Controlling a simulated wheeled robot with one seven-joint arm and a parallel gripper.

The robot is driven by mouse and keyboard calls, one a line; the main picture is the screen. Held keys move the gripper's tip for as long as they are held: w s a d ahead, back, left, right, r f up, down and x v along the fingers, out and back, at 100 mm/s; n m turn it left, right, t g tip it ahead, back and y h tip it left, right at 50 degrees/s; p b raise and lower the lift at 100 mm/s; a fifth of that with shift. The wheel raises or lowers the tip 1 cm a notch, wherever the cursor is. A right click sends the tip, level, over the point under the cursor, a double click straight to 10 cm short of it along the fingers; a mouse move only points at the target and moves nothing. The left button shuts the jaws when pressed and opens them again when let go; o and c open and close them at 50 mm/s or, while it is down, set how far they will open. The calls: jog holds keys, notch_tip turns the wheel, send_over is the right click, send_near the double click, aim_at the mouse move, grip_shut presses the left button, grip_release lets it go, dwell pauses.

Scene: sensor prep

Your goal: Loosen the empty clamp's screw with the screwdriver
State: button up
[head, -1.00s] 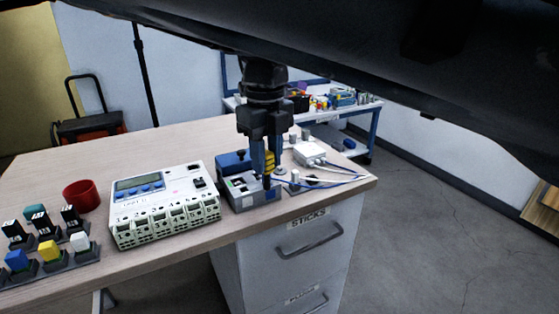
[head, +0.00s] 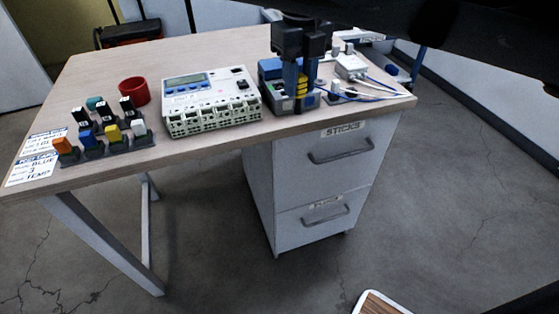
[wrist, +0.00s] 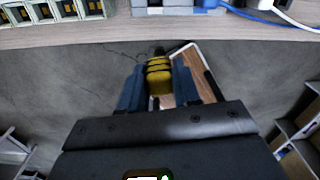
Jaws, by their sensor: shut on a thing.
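My gripper (head: 299,96) is shut on a yellow-and-black screwdriver (wrist: 159,80). The screwdriver's yellow handle shows between the two blue fingers in the wrist view, where they stand over the floor just off the table edge. In the head view the gripper is upright, in front of the blue-and-grey box (head: 270,72). The white controller (head: 210,97) with a display and a front row of several clamps (head: 213,117) stands to its left; I cannot tell which clamp is empty. The screwdriver's tip is not clear in either view.
A white sensor box (head: 351,66) with blue and white cables lies at the table's right end. A red cup (head: 133,91) and racks of coloured blocks (head: 112,137) stand left. A drawer cabinet (head: 320,180) is under the table. Floor in front is mostly clear.

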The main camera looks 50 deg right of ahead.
jog(key=s+a+r+m+p, duration=0.1)
jog(key=s+a+r+p, duration=0.2)
jog(key=p, duration=0.6)
notch_tip(320, 180, up, 3)
jog(key=shift+s+f+m, duration=0.1)
jog(key=shift+s+m, duration=0.3)
